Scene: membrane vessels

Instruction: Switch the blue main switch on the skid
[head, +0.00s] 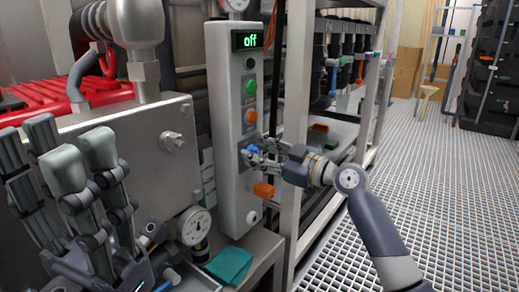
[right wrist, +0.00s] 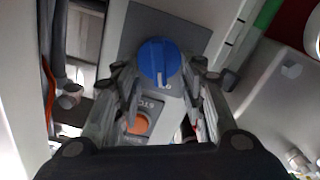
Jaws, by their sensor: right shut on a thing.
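The blue main switch (head: 251,149) is a round knob low on the front of a tall grey control box (head: 226,130). The box's display (head: 247,40) reads "off" in green. In the right wrist view the blue knob (right wrist: 160,60) shows a white mark at its lower edge. My right gripper (head: 258,153) is at the knob, its fingers shut on the knob's sides; the fingers (right wrist: 162,85) partly hide the plate around it. My left gripper (head: 82,165) is raised at the lower left, away from the switch, with its fingers spread and empty.
Green (head: 251,86) and orange (head: 250,116) buttons sit above the knob. An orange part (head: 263,190) is just below it. A pressure gauge (head: 195,226) and a teal cloth (head: 230,265) are at lower left. A rack post (head: 297,110) stands right of the box. Grated floor (head: 450,200) is open at right.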

